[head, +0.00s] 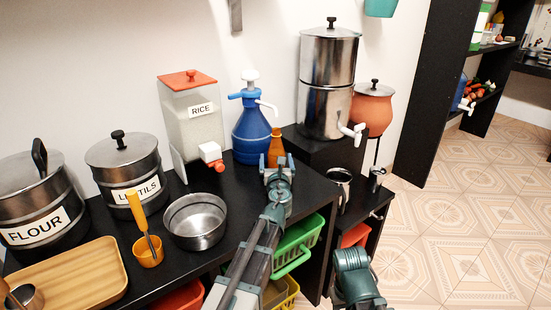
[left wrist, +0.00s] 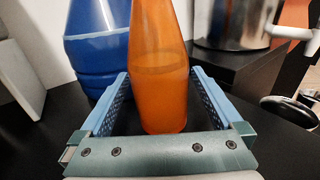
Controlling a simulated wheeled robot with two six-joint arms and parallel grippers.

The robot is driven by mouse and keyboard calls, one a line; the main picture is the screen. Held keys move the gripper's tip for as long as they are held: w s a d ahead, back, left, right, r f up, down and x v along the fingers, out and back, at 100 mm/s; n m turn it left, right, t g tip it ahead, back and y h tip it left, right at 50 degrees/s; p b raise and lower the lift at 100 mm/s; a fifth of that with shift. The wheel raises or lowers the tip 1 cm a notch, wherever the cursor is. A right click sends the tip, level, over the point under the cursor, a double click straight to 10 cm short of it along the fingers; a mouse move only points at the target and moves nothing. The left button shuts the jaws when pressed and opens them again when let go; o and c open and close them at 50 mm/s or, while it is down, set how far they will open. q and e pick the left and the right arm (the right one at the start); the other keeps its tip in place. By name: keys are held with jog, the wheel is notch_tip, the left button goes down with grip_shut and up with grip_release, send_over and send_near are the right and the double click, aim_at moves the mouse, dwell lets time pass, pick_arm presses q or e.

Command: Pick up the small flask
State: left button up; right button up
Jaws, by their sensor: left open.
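The small flask is an orange, narrow-necked bottle (head: 276,150) standing upright on the black counter, in front of the blue jug. In the left wrist view the flask (left wrist: 160,85) stands between the two fingers, its top cut off by the frame. My left gripper (head: 277,172) is open around the lower part of the flask. A dark gap shows between the flask and each finger, so I see no grip on it. A teal part of my right arm shows at the bottom right of the head view, but no right fingers can be made out.
The blue jug (head: 251,130) with a white spout stands close behind the flask, and the rice dispenser (head: 191,120) is to its left. A metal bowl (head: 196,221) sits left of my left arm. A metal urn (head: 328,85) on a black block (head: 318,158) stands to the right.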

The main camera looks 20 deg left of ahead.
pick_arm(q)
jog(key=shift+c, duration=0.3)
grip_shut()
jog(key=shift+r, duration=0.1)
pick_arm(e)
jog(key=shift+r, duration=0.1)
